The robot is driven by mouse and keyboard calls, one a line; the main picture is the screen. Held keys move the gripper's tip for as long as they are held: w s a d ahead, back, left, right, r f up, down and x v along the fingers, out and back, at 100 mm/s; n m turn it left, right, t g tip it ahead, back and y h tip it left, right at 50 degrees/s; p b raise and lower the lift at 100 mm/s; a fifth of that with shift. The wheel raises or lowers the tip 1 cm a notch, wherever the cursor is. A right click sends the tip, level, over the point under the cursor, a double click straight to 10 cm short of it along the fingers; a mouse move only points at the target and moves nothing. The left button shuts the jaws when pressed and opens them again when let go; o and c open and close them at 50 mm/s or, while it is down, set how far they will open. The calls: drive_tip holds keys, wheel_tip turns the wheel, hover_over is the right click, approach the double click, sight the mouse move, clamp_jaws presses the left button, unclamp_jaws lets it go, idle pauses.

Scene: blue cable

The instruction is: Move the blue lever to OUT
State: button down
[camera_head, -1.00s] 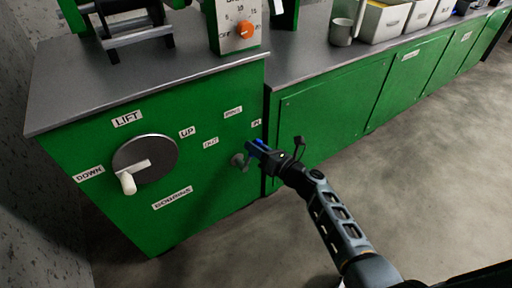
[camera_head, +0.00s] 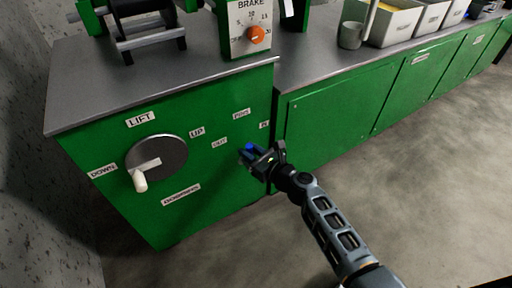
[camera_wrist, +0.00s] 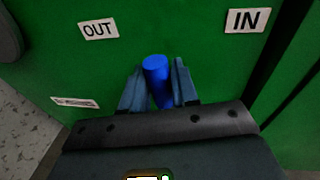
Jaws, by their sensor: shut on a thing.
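The blue lever (camera_wrist: 156,72) stands between my gripper's two dark fingers in the wrist view, and my gripper (camera_wrist: 157,84) is shut on it. In the head view the lever's blue end (camera_head: 249,148) shows at the tip of my gripper (camera_head: 252,156), in front of the green panel. The OUT label (camera_wrist: 98,29) is up and to the left of the lever in the wrist view, and the IN label (camera_wrist: 245,20) is up and to the right. In the head view OUT (camera_head: 219,142) is just left of the lever. The lever's pivot is hidden behind my gripper.
A round lift dial (camera_head: 156,158) with a white handle (camera_head: 140,181) sits on the same panel to the left. A brake box (camera_head: 247,28) with an orange knob stands on the grey top. Open floor (camera_head: 420,180) lies to the right.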

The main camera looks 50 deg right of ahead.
drive_tip(key=n, duration=0.1)
drive_tip(key=a+n, duration=0.2)
drive_tip(key=shift+w+a+f+g+h, duration=0.25)
drive_tip(key=shift+w+g+h, duration=0.1)
drive_tip(key=shift+g+h, duration=0.05)
drive_tip(key=shift+w+a+f+n+h, duration=0.15)
drive_tip(key=shift+a+f+n, duration=0.1)
drive_tip(key=shift+a+n, duration=0.2)
drive_tip(key=shift+w+a+f+n+h, duration=0.1)
drive_tip(key=shift+a+f+n+h, duration=0.1)
drive_tip(key=shift+a+n, duration=0.25)
drive_tip(key=c, duration=1)
unclamp_jaws()
drive_tip(key=shift+o, duration=0.2)
drive_tip(key=shift+s, duration=0.1)
drive_tip(key=v, duration=0.7)
drive_tip(key=shift+s+r+p, duration=0.2)
drive_tip(key=shift+s+p, duration=0.05)
drive_tip(key=shift+p, duration=0.15)
